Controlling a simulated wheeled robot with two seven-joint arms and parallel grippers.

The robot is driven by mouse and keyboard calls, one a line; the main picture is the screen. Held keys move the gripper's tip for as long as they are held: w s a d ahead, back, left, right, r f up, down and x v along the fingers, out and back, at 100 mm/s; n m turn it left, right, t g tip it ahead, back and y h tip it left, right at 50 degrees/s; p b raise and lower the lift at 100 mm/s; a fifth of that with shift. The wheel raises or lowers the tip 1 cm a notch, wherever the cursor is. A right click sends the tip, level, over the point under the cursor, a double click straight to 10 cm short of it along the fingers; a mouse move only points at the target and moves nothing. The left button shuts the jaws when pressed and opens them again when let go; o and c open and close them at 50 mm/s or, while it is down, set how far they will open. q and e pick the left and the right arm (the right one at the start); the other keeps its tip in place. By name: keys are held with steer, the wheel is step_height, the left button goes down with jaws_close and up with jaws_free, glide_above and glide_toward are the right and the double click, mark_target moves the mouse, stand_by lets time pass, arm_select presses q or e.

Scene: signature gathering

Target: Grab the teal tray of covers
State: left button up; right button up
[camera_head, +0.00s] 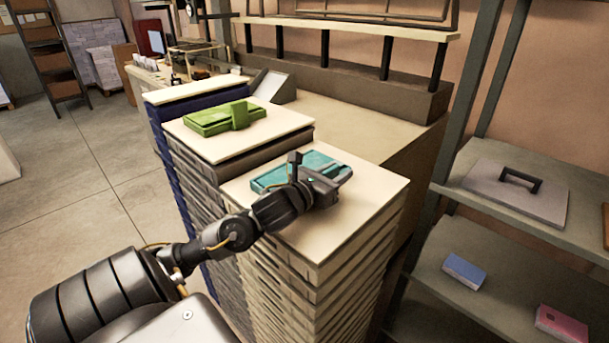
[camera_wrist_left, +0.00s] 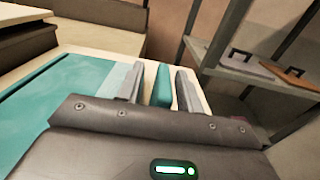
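The teal tray (camera_head: 272,182) lies flat on the cream top of the nearer stack. In the left wrist view, its broad teal surface (camera_wrist_left: 65,88) fills the left side. My left gripper (camera_head: 326,182) is low over the tray's right part and hides some of it. In the left wrist view, my left gripper's fingers (camera_wrist_left: 162,88) stand on either side of an upright teal piece (camera_wrist_left: 162,84), with narrow gaps beside it, so they look open around it. I cannot tell whether either finger touches it. My right gripper is in no view.
A green tray (camera_head: 212,122) lies on the neighbouring stack behind. Shelves at the right hold a grey lid-like panel with a handle (camera_head: 510,190), a blue box (camera_head: 464,271) and a pink box (camera_head: 562,326). Open floor (camera_head: 80,180) is at the left.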

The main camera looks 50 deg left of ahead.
mark_target(336, 164)
arm_select(q)
steer(key=shift+c, duration=0.2)
jaws_close()
steer(key=shift+r, duration=0.55)
step_height(336, 164, up, 3)
steer(key=shift+a+f, duration=0.1)
steer(key=shift+f, duration=0.1)
steer(key=s+a+r, duration=0.2)
steer(key=a+r, duration=0.7)
steer(key=a, duration=0.4)
steer(key=shift+a+r+b, duration=0.2)
steer(key=shift+a+b, duration=0.2)
